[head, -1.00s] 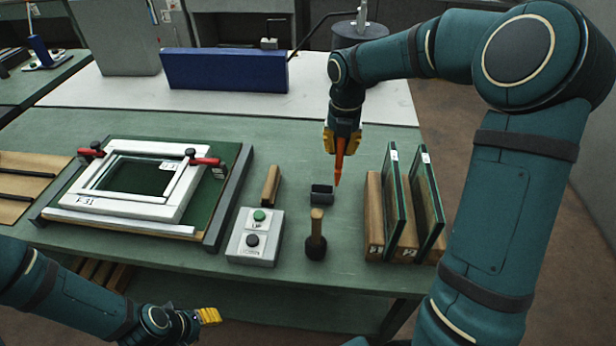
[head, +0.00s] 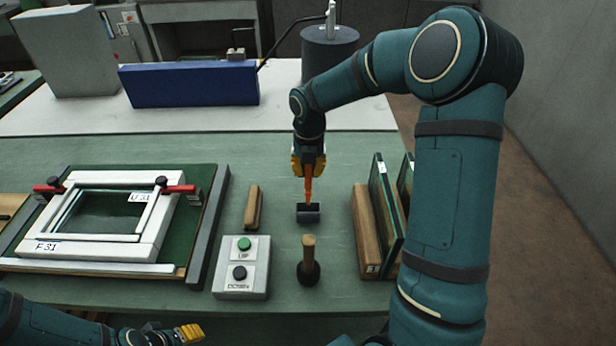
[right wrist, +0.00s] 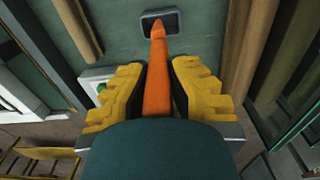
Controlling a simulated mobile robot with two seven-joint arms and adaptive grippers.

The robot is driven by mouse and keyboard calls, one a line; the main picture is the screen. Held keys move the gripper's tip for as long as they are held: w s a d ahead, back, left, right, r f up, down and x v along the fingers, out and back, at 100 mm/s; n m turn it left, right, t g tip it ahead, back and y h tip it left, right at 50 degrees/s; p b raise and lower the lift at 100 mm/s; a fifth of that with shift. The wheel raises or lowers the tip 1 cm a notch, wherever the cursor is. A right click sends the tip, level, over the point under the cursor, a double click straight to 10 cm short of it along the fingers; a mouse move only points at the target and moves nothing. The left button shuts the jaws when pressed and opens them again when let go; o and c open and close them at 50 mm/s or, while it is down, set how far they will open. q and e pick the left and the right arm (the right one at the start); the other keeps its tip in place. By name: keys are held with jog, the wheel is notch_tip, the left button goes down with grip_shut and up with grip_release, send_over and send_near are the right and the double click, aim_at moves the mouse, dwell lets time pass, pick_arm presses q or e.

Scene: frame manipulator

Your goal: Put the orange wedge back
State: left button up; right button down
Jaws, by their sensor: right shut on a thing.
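My right gripper (head: 308,168) is shut on the orange wedge (head: 308,188). The wedge points down with its narrow tip low. The tip is at the small dark open-topped holder (head: 308,218) on the green bench; I cannot tell whether it is just above or slightly inside. In the right wrist view the wedge (right wrist: 157,75) runs between the yellow fingers, its tip overlapping the mouth of the holder (right wrist: 172,20). My left gripper (head: 190,333) is low at the bottom left, below the bench front; its finger opening is unclear.
A wooden-handled tool (head: 308,265) stands in front of the holder. A wooden block (head: 253,208) and button box (head: 242,285) are to the left, with a clamped white frame (head: 155,240) farther left. A wood-and-glass rack (head: 367,235) stands close on the right.

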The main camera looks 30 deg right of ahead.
aim_at(308, 179)
jog(key=shift+w+f, duration=0.1)
jog(key=shift+f, duration=1.2)
jog(key=shift+f+b, duration=0.35)
jog(key=shift+f, duration=0.2)
jog(key=c, duration=1.1)
grip_release()
notch_tip(308, 179, up, 13)
jog(key=shift+d+r+p, duration=0.1)
jog(key=shift+p, duration=0.8)
